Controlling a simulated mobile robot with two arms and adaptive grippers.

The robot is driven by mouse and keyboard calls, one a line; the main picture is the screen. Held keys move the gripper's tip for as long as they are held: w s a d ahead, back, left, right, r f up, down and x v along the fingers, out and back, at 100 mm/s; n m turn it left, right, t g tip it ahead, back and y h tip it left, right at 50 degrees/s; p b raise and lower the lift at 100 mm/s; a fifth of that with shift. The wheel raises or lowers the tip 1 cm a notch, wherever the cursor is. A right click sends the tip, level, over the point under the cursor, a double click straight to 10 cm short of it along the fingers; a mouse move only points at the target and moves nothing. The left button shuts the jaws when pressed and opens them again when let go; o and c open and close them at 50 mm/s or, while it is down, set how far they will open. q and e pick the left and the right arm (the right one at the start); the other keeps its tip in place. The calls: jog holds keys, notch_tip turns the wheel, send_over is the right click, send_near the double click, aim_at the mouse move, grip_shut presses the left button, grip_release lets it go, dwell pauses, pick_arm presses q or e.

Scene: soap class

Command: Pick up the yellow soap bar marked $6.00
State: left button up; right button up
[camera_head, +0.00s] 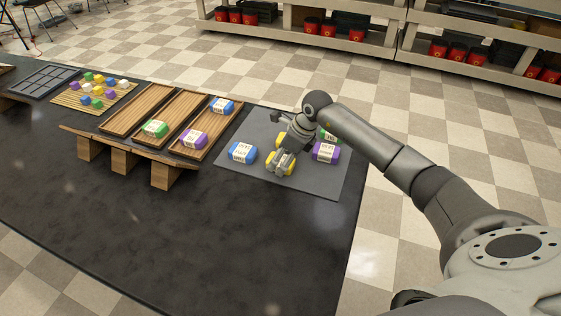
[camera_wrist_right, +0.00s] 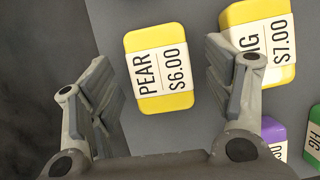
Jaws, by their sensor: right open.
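The yellow soap bar (camera_wrist_right: 160,68) labelled PEAR $6.00 lies on the grey mat (camera_head: 325,187). In the right wrist view it sits between the two fingers of my right gripper (camera_head: 280,167), with a gap on each side. My right gripper is open and holds nothing. A second yellow bar (camera_wrist_right: 259,14), labelled $7.00, lies by the right finger, which covers part of it. In the head view my gripper and wrist hide much of the yellow bars. My left gripper is not in view.
A blue bar (camera_head: 242,152) lies left on the mat. A purple bar (camera_head: 325,152) and a partly hidden green bar (camera_wrist_right: 313,135) lie right. Wooden trays (camera_head: 160,113) with soaps stand to the left. The dark table (camera_head: 240,240) is clear in front.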

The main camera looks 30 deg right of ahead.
jog(key=shift+w+f, duration=0.1)
jog(key=shift+f, duration=0.1)
jog(key=c, duration=1.2)
jog(key=shift+o, duration=0.2)
